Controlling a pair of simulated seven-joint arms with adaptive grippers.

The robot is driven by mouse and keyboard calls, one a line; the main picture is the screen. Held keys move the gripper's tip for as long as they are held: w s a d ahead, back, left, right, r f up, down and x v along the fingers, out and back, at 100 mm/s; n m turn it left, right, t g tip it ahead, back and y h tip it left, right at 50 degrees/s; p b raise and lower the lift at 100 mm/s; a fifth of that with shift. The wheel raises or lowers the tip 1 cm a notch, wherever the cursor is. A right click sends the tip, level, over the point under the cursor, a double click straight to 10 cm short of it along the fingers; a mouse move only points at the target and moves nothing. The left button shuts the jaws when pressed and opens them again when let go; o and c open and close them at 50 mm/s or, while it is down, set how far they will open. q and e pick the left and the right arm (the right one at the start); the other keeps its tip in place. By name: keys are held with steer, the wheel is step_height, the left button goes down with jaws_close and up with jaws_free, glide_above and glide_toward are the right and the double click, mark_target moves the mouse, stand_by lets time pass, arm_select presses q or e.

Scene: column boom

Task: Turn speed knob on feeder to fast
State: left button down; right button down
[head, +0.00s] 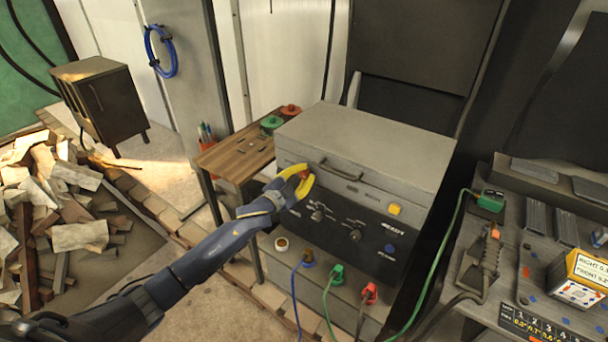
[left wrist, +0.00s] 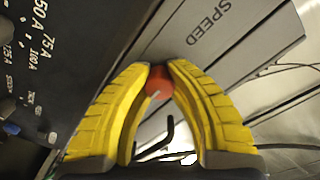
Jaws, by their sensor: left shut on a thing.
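The feeder (head: 365,140) is a grey box with a handle on its front and a dark control panel (head: 350,222) below. My left gripper (head: 304,180), with yellow fingers, is at the upper left of that front. In the left wrist view its two fingers (left wrist: 161,75) close around a small red knob (left wrist: 158,84) with a pale line on it. The word SPEED is printed on the grey surface (left wrist: 208,22) beside the knob. The fingers hide the knob's sides, and its setting cannot be read. My right gripper is not in view.
A wooden side table (head: 235,158) stands left. A cluttered grey bench (head: 535,262) stands right.

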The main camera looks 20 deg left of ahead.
arm_select(q)
steer(key=shift+r, duration=0.4)
steer(key=c, duration=1.4)
jaws_free()
steer(key=shift+d, duration=0.1)
steer(key=o, duration=0.3)
steer(key=shift+f, duration=0.25)
steer(key=shift+s, duration=0.1)
steer(key=v, duration=1.2)
